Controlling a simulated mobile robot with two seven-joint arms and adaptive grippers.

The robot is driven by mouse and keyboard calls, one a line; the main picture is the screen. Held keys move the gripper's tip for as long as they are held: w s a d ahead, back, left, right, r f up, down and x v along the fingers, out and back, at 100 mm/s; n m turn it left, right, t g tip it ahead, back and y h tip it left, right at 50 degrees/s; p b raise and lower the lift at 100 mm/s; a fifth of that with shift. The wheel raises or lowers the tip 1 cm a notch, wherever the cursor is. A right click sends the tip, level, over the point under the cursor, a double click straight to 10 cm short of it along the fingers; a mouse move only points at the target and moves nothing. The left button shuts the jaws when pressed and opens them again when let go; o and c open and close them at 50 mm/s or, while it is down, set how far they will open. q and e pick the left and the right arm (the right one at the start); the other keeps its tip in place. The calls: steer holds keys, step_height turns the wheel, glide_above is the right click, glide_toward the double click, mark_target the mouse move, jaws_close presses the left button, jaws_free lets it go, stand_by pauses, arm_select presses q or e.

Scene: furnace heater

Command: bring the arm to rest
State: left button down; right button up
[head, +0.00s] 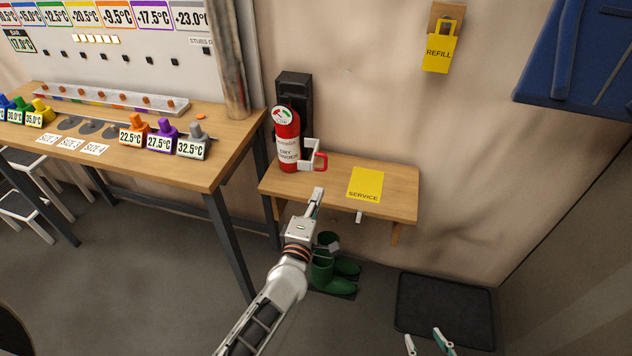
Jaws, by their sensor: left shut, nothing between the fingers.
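My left gripper (316,203) is shut and empty at the front edge of the small wooden shelf (400,196). Its arm reaches up from the bottom of the view. In the picture its fingertips lie just below the white-and-red holder (312,157) beside the red fire extinguisher (287,148); I cannot tell the exact gap to the shelf. My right gripper (427,342) shows only its two fingertips at the bottom edge. They are apart with nothing seen between them.
A yellow service card (366,184) lies on the shelf. Green boots (324,276) stand on the floor below. A dark mat (445,309) lies to the right. A long workbench (200,170) with coloured temperature-labelled pieces stands left. A yellow refill tag (438,54) hangs on the wall.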

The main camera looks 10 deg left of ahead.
arm_select(q)
steer(key=shift+s+d, duration=0.2)
steer(key=shift+s, duration=1.25)
steer(key=s+a+f+m+g, duration=0.2)
steer(key=s+a+f+m, duration=0.1)
steer(key=s+m, duration=0.4)
steer(key=s+a+f+m+g, duration=0.3)
steer(key=s+f+m, duration=0.3)
steer(key=s, duration=0.3)
steer(key=s+a+f+m+g+h, duration=0.1)
steer(key=s+a+f+m, duration=0.3)
steer(key=s+m, duration=0.4)
steer(key=shift+s+a+f+g, duration=0.3)
steer(key=shift+s+f+g, duration=0.3)
steer(key=shift+f+g, duration=0.15)
steer(key=shift+w, duration=0.1)
